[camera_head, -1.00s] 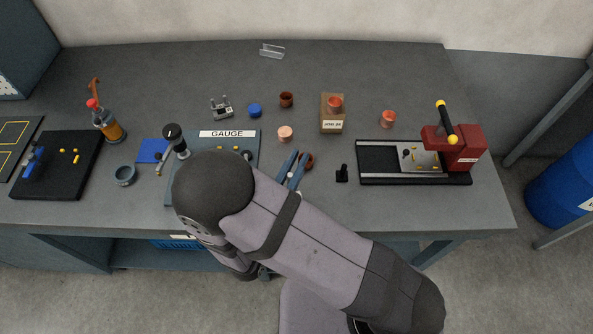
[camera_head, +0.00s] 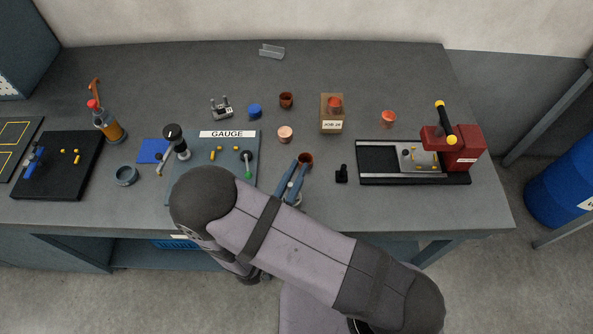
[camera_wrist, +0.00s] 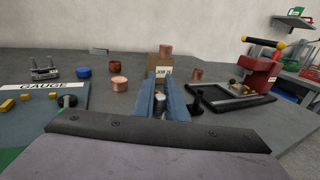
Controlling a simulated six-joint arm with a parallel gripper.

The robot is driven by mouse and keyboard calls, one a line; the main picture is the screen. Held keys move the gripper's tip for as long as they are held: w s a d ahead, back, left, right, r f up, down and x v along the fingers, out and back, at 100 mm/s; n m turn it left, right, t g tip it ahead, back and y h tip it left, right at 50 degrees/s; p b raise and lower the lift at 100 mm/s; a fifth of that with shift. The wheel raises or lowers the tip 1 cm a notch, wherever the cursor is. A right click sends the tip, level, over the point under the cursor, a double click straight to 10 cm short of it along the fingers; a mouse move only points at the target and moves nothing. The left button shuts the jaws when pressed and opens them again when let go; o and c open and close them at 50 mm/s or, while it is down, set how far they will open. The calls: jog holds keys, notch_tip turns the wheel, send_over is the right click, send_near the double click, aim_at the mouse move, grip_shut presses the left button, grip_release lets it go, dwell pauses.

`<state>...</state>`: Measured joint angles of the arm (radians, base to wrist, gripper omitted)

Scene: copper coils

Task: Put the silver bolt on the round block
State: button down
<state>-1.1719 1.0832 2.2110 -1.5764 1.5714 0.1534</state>
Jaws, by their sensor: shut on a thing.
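My gripper (camera_head: 299,163) has two blue fingers, also seen in the wrist view (camera_wrist: 162,88). It is over the front of the table, right of the gauge plate. The fingers are shut on a small pale metallic thing, which I take as the silver bolt (camera_wrist: 160,97); it shows only partly between them. A round blue block (camera_head: 254,111) stands behind the gauge plate, away from my gripper, and shows at the left in the wrist view (camera_wrist: 83,72).
A pale copper coil (camera_head: 285,134) and a box with a copper coil on top (camera_head: 332,115) stand behind. The gauge plate (camera_head: 215,170) is left; a red press (camera_head: 458,150) and black stand (camera_head: 342,174) are right.

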aim_at(289, 188)
jog(key=shift+f, duration=0.1)
jog(key=c, duration=2.2)
grip_release()
jog(key=o, duration=0.4)
jog(key=shift+r, duration=0.25)
jog(key=shift+s+a+f, duration=0.2)
jog(key=shift+s, duration=0.15)
jog(key=shift+b+v, duration=1.3)
jog(key=shift+v, duration=2.1)
jog(key=shift+r, duration=0.1)
